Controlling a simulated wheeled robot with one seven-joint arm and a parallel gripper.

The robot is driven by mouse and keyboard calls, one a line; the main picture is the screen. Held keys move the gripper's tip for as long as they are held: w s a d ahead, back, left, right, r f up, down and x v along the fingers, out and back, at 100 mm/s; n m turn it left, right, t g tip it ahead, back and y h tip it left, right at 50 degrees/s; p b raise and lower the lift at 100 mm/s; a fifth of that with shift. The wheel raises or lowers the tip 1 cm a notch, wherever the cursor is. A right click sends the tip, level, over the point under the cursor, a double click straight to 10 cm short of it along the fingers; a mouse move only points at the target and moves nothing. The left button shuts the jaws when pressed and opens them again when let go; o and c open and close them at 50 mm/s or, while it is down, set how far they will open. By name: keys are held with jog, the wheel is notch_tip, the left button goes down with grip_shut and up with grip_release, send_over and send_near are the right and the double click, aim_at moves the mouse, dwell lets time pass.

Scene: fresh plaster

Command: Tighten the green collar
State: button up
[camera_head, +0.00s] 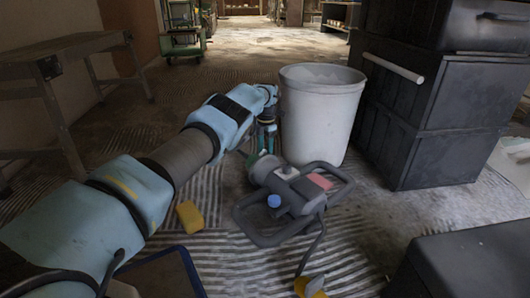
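The green collar (263,167) sits at the upper left end of a grey hand-held power tool (290,190), which looks like a mixer. The tool lies on the floor, with looped handles, a blue knob and a reddish patch. My arm reaches in from the lower left. My gripper (264,145) points down just above the green collar, near the white bucket's left side. Its fingers are small and dark here, so I cannot tell whether they touch the collar or how far apart they are.
A white bucket (322,112) stands close behind the tool. Dark stacked cases (425,110) stand at right, and a dark box (470,265) at bottom right. A yellow block (189,216) lies near my arm. A wooden bench (85,48) stands at left. Floor beyond the bucket is clear.

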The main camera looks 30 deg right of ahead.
notch_tip(320, 180, up, 10)
jog(key=p, duration=0.5)
jog(key=shift+d+r, duration=0.15)
